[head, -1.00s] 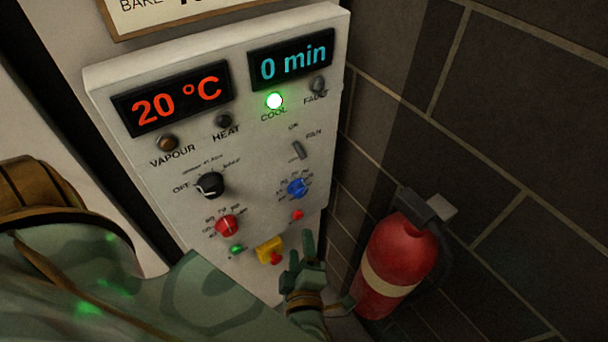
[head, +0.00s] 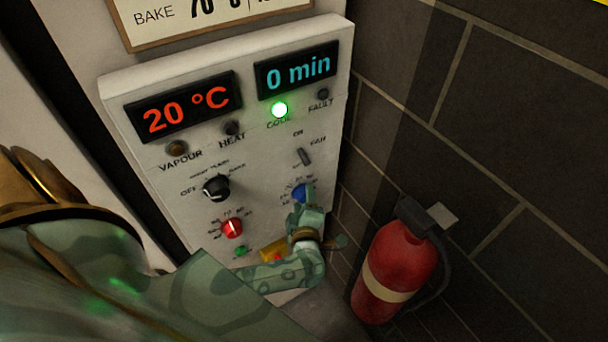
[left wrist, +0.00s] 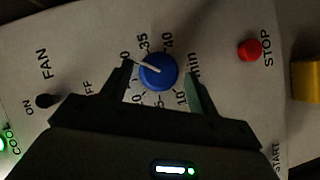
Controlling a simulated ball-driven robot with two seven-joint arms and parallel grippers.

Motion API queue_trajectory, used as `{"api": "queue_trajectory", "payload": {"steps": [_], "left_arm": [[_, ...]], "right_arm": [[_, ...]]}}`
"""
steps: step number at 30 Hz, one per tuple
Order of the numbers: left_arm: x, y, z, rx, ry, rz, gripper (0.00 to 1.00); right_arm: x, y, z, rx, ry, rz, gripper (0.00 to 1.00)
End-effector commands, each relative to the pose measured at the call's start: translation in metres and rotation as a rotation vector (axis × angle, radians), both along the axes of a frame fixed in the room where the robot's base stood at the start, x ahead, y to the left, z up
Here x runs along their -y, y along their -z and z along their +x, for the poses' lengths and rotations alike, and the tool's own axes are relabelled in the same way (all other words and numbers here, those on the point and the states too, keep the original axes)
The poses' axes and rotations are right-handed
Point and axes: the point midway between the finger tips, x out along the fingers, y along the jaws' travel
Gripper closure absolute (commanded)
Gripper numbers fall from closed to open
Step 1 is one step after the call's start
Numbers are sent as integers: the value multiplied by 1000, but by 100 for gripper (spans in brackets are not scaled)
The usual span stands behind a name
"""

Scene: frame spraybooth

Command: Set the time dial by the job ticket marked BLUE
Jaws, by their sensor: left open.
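The time dial is a blue knob (head: 299,192) at the lower right of the control panel. In the left wrist view the blue dial (left wrist: 158,72) has a white pointer line slanting toward the upper left. Numbers ring it; 35, 40 and 10 are readable, others are partly hidden by the fingers. My left gripper (left wrist: 160,76) is open, its fingers on either side of the dial; contact cannot be told. In the head view the left gripper (head: 304,208) covers the dial's lower part. The time display (head: 298,70) reads 0 min. A framed card (head: 205,18) above shows BAKE and 70 °C, cut off.
The panel also has a red dial (head: 232,228), a black selector (head: 216,187), a fan switch (head: 305,157) and a lit green COOL lamp (head: 280,110). A red STOP button (left wrist: 249,50) is close by. A fire extinguisher (head: 396,268) stands right, by the dark wall.

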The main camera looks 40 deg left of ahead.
Motion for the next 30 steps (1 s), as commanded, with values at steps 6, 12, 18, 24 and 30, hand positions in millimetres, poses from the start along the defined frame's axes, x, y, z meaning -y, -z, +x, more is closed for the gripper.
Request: {"api": "queue_trajectory", "payload": {"steps": [6,12,18,24,30], "left_arm": [[0,0,0,0,0,0,54],[0,0,0,0,0,0,84],[0,2,-1,17,0,-8,84],[0,6,-1,98,-1,-41,84],[0,10,-1,231,-1,-96,84]], "right_arm": [[2,0,0,0,-1,-2,0],[5,0,0,-1,-1,-6,0],[6,4,0,-1,-1,-7,0],[6,20,-1,-2,0,-7,0],[5,45,-1,-3,0,-7,0]]}}
